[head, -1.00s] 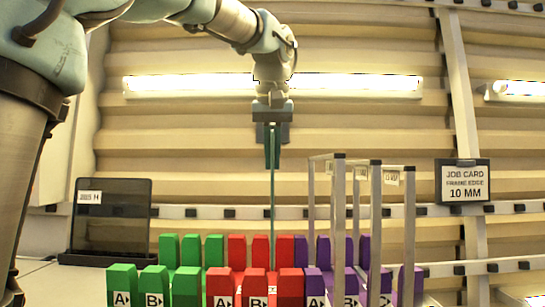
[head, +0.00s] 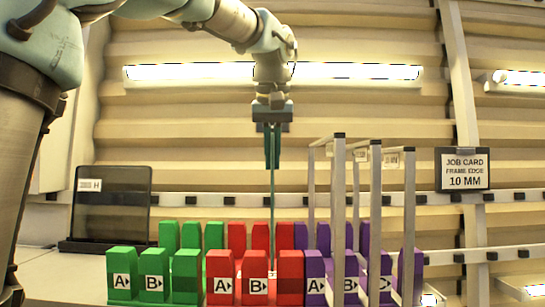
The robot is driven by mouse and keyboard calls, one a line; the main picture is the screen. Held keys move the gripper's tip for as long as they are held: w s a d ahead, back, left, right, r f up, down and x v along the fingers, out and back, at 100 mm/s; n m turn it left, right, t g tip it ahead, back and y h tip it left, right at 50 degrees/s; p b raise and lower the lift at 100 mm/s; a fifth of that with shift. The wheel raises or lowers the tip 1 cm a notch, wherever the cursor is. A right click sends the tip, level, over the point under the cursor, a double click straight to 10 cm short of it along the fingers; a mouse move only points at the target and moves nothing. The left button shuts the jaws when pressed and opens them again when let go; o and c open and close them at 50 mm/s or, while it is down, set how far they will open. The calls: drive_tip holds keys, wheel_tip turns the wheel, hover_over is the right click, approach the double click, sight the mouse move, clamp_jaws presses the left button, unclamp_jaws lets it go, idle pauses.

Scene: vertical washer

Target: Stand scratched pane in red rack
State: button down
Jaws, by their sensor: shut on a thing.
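My gripper (head: 272,148) is shut on a thin greenish pane (head: 272,195) that hangs upright below it. I see the pane edge-on, so no scratch can be made out. The red rack (head: 222,277) stands below, with front blocks marked A and B, a third front block and a row of red blocks behind. The pane's lower end reaches down among the red blocks, in line with the gap between the B block and the block to its right. I cannot tell whether its bottom edge touches the rack.
A green rack (head: 122,272) stands left of the red one. A purple rack (head: 313,277) is close on its right, with tall grey frames (head: 409,220) rising there. A dark pane tagged H (head: 115,215) stands at far left. A job card (head: 463,170) reads "FRAME EDGE 10 MM".

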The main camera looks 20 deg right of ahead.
drive_tip(key=shift+f+b, duration=1.4)
drive_tip(key=shift+f, duration=0.5)
drive_tip(key=shift+f+b, duration=0.55)
drive_tip(key=shift+f, duration=0.25)
idle(0.7)
drive_tip(key=c, duration=0.9)
unclamp_jaws()
drive_tip(key=shift+f, duration=0.1)
drive_tip(key=v, duration=1.1)
